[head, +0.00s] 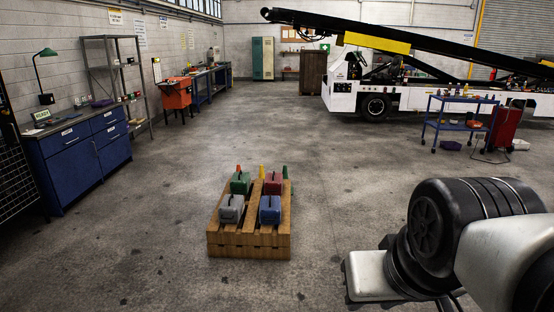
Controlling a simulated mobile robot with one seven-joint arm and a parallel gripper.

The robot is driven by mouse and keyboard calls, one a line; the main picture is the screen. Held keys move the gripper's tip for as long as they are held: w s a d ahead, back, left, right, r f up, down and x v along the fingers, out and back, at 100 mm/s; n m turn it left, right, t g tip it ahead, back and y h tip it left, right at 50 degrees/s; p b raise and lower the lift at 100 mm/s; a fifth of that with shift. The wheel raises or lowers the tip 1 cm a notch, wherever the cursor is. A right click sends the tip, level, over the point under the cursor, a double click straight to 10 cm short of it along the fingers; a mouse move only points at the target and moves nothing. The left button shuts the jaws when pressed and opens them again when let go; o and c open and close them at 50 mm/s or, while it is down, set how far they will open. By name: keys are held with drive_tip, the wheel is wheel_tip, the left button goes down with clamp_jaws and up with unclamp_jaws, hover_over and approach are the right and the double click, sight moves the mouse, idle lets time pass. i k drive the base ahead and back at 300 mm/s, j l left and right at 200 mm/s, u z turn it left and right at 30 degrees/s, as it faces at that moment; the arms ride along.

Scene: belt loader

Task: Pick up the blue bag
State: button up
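The blue bag (270,209) stands on the wooden pallet (249,252) on the floor ahead of me, at the pallet's front right corner. It is box-shaped with a dark strip on top. A grey bag (231,210) is to its left, a dark red bag (273,183) behind it and a green bag (240,183) at the back left. My arm fills the lower right of the head view, apart from the pallet. My gripper and its fingers do not show.
Open concrete floor (150,255) surrounds the pallet. A blue cabinet (82,160) and a shelf rack (118,85) line the left wall. A white belt loader (410,98) stands at the back right, with a blue trolley (457,125) in front of it.

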sight(269, 206)
drive_tip(key=i, duration=1.6)
drive_tip(key=i+l+u, duration=0.1)
drive_tip(key=i, duration=1.55)
drive_tip(key=i+l+u, duration=0.15)
drive_tip(key=i+u, duration=0.15)
drive_tip(key=i, duration=0.25)
drive_tip(key=i+l+u, duration=0.25)
drive_tip(key=i, duration=0.25)
